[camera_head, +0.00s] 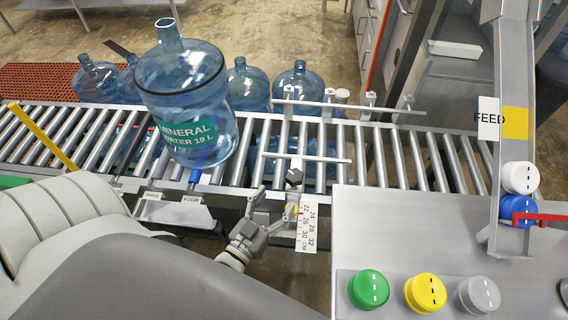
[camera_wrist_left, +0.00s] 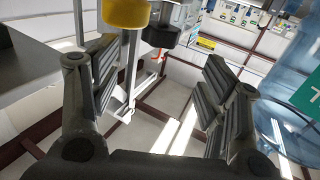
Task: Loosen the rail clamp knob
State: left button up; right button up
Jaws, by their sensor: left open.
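My right gripper is not in view.
A large water jug (camera_head: 188,100) labelled MINERAL WATER 19 L stands on the roller conveyor (camera_head: 376,160), left of the knob. A guide rail (camera_head: 325,158) crosses the rollers. A grey table (camera_head: 400,215) with green, yellow and grey caps lies to the right.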

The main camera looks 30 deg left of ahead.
pick_arm(q)
jog(key=shift+s, duration=1)
